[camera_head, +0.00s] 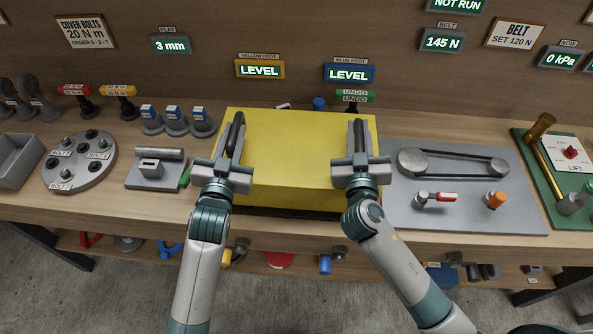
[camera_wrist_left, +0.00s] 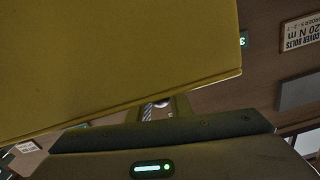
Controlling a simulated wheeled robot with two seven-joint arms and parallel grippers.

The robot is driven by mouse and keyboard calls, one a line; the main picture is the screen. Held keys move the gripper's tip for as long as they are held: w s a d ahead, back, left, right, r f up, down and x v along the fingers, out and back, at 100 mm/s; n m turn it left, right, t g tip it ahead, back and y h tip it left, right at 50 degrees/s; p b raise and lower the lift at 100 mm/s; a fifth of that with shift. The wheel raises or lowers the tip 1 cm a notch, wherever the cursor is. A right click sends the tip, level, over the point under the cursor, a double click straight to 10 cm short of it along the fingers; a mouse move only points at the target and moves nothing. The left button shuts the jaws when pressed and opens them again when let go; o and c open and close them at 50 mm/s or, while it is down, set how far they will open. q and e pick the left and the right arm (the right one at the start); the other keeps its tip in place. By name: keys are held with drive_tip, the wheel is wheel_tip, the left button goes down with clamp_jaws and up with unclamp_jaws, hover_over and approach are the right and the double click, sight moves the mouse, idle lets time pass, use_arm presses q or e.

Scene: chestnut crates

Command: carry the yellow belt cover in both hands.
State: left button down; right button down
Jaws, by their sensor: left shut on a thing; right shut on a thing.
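The yellow belt cover (camera_head: 300,150) is a large box-like shape in the middle of the bench in the head view. It also fills the upper left of the left wrist view (camera_wrist_left: 110,60). My left gripper (camera_head: 236,135) is shut on the cover's left side. My right gripper (camera_head: 358,138) is shut on its right side. The cover looks roughly level. A dark strip shows below its front edge, and I cannot tell whether it is clear of the bench. What lies beneath it is hidden.
To the right, a grey plate (camera_head: 455,215) carries a belt on two pulleys (camera_head: 410,162), a red-handled tool and an orange knob. To the left are a round bolt plate (camera_head: 78,175), a grey block device (camera_head: 157,168) and blue-topped pots (camera_head: 173,120). A shelf with tools runs below.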

use_arm(q)
drive_tip(key=c, duration=1.6)
unclamp_jaws()
drive_tip(key=shift+a, duration=0.1)
use_arm(e)
drive_tip(key=c, duration=1.6)
unclamp_jaws()
use_arm(q)
drive_tip(key=shift+s, duration=0.1)
use_arm(e)
drive_tip(key=shift+s, duration=0.1)
use_arm(q)
drive_tip(key=shift+s+f, duration=0.1)
drive_tip(key=shift+s, duration=0.4)
drive_tip(key=s, duration=0.3)
drive_tip(key=s+a, duration=0.1)
drive_tip(key=s, duration=0.7)
drive_tip(key=shift+a, duration=0.25)
drive_tip(key=shift+w, duration=0.1)
use_arm(e)
drive_tip(key=s, duration=0.4)
drive_tip(key=s+a, duration=0.1)
drive_tip(key=s, duration=0.6)
drive_tip(key=shift+s+a, duration=0.25)
drive_tip(key=shift+s, duration=0.15)
